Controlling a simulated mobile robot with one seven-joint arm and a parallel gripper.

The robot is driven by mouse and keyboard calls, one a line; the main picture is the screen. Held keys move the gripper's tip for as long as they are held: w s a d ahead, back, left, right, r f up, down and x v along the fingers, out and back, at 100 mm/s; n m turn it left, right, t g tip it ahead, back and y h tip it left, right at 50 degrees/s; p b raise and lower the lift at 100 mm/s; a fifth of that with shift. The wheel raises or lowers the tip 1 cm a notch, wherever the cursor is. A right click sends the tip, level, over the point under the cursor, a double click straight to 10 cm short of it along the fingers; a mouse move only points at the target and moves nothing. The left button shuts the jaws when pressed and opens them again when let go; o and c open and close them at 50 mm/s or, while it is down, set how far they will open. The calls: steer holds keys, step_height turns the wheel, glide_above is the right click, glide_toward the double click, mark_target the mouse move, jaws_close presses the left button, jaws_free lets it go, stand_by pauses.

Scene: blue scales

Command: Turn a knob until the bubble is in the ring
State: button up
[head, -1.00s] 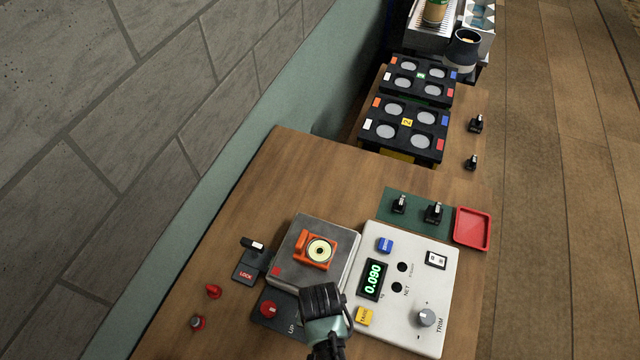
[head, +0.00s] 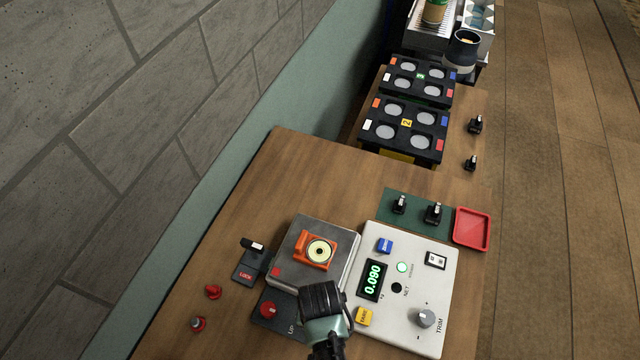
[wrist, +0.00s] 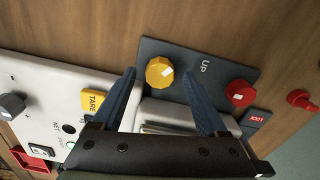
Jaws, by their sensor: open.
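An orange bubble level with a round pale vial (head: 319,251) sits on the scale's grey metal pan (head: 338,229). A dark ring shows in the vial, but the bubble's exact place is too small to tell. In the wrist view, a dark plate marked UP (wrist: 205,82) carries a yellow knob (wrist: 160,72) and a red knob (wrist: 240,92). My gripper (wrist: 159,76) is open, its blue fingers on either side of the yellow knob; contact cannot be told. In the head view, my gripper (head: 320,290) hides the yellow knob; the red knob (head: 269,310) shows left of it.
The white scale panel (head: 410,310) reads 0.090, with a green light (head: 403,267) lit, TARE button (head: 364,316) and TRIM knob (head: 426,318). A red tray (head: 472,228) stands right. The table behind the pan is clear.

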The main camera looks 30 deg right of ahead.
step_height(320, 180, up, 12)
steer(key=b, duration=0.1)
steer(key=shift+b, duration=0.3)
stand_by(0.4)
steer(key=w+r+n+t+h+b, duration=0.25)
steer(key=w+r+t, duration=0.65)
steer(key=w+r, duration=0.6)
steer(key=w+a+r+n+t+b, duration=0.15)
steer(key=w+r+t, duration=0.25)
steer(key=r, duration=0.4)
steer(key=w+a+r+n+t+b, duration=0.1)
steer(key=w+a+r+t+b, duration=0.2)
steer(key=r, duration=0.5)
steer(key=s+a+r+n+t+y+b, duration=0.1)
steer(key=s+r+t, duration=0.4)
steer(key=r, duration=0.8)
steer(key=s+a+r+n+t+y, duration=0.1)
steer(key=s+a+r+t, duration=0.3)
steer(key=r, duration=0.8)
steer(key=shift+s+r+n+t+b, duration=0.4)
steer(key=shift+s+n+t, duration=0.3)
steer(key=shift+s+t, duration=0.5)
steer(key=shift+y, duration=0.25)
